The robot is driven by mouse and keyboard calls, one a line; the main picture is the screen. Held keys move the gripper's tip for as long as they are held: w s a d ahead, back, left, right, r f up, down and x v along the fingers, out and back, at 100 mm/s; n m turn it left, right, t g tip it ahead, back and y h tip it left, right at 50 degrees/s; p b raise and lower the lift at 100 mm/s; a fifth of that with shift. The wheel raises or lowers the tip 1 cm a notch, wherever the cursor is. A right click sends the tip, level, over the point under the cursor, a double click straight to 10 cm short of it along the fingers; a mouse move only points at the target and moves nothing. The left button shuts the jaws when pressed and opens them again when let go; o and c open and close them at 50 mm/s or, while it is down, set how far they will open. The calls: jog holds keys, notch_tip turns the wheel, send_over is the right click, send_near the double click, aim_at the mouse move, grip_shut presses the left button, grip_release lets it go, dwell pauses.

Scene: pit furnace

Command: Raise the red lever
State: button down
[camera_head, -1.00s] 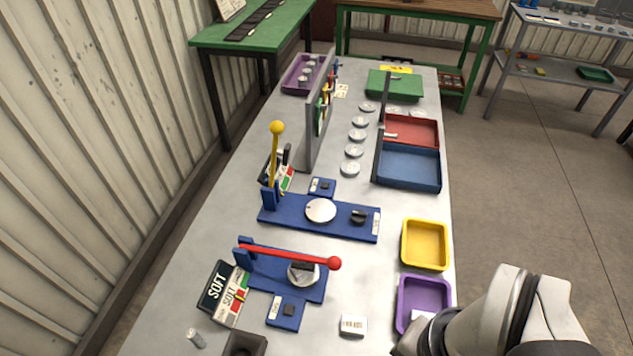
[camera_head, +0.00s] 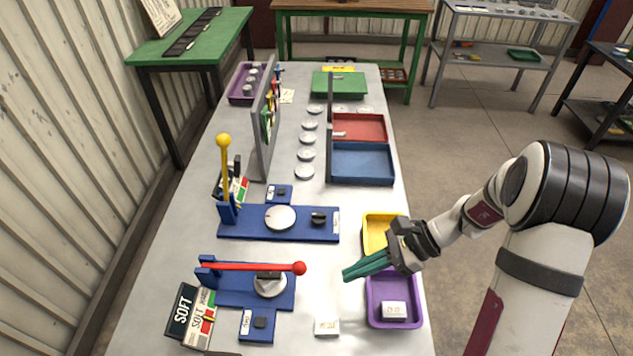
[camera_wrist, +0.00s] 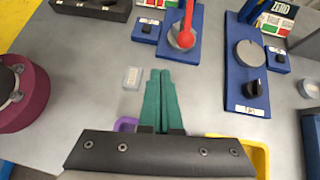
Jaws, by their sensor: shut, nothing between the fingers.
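The red lever (camera_head: 255,267) lies down, roughly level, over its blue base (camera_head: 225,290) in the head view. Its hinge is at the left and its red ball end (camera_head: 299,268) points right. In the wrist view the lever (camera_wrist: 187,20) shows at the top, over a round disc. My gripper (camera_head: 346,276) has green fingers, is shut and empty, and is to the right of the ball, apart from it. In the wrist view the fingertips (camera_wrist: 160,74) point up the picture toward the lever.
A yellow lever (camera_head: 225,165) stands upright on another blue base (camera_head: 310,229) behind. A yellow tray (camera_head: 370,222) and a purple tray (camera_head: 374,318) lie beneath or beside my gripper. A small white box (camera_head: 327,327) lies in front. Bare table lies between gripper and lever.

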jog(key=f, duration=0.1)
jog(key=w+f+m, duration=0.1)
jog(key=f, duration=0.1)
jog(key=w+d+f+m+t+y, duration=0.1)
jog(key=shift+w+d+f, duration=0.1)
jog(key=shift+w+f, duration=0.1)
jog(key=shift+f, duration=0.15)
jog(key=x, duration=1)
jog(key=shift+s+r, duration=0.1)
jog(key=shift+s, duration=0.05)
jog(key=r, duration=0.2)
jog(key=shift+w+a+r, duration=0.25)
jog(key=shift+a+r, duration=0.05)
jog(key=shift+a, duration=0.1)
jog(key=shift+a+r, duration=0.2)
jog(key=shift+r, duration=0.45)
jog(key=shift+r, duration=0.1)
